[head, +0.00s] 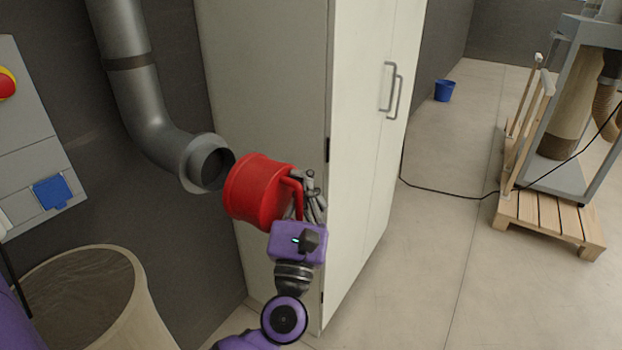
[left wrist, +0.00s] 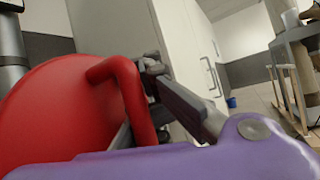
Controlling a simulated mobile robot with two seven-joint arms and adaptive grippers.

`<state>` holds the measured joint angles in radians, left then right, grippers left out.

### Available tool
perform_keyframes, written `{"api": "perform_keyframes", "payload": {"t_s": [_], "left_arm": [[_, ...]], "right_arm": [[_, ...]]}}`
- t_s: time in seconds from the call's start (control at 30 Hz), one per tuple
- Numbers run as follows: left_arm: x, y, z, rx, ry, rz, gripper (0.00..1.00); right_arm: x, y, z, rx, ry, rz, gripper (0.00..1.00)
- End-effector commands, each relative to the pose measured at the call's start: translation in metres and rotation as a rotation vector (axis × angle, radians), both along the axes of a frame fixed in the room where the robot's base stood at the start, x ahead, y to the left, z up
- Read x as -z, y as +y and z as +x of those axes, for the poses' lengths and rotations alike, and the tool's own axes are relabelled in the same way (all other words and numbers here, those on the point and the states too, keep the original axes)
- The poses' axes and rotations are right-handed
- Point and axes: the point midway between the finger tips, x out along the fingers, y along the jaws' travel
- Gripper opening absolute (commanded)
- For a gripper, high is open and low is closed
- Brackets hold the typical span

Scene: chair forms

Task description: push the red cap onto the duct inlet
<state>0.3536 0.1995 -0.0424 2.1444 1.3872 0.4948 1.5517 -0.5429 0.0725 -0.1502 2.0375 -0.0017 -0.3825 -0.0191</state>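The red cap (head: 258,190) is a round drum with a bent handle on its right side. My left gripper (head: 303,195) is shut on the handle and holds the cap in the air; in the left wrist view the handle (left wrist: 128,88) passes by the finger, and the cap's red face (left wrist: 55,115) fills the left side. The duct inlet (head: 208,163) is the flanged grey open end of a bent pipe, just left of and slightly above the cap. The inlet is uncovered, and any small gap to the cap is hard to judge. My right gripper is not in view.
A tall pale cabinet (head: 265,75) stands right behind the cap and arm. An open beige bin (head: 135,320) is at lower left, below a wall panel (head: 35,130). A wooden pallet (head: 550,222) with a machine and a blue bucket (head: 444,90) are farther right.

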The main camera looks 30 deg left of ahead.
Motion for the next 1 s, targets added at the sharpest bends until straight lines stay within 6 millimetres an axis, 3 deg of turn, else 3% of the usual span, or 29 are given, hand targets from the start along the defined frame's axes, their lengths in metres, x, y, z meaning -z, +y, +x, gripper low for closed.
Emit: {"api": "perform_keyframes", "payload": {"t_s": [1.0], "left_arm": [[0.001,0.082,0.006,-0.005,-0.003,0.000,0.00]], "right_arm": [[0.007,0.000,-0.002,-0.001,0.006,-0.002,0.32]]}}
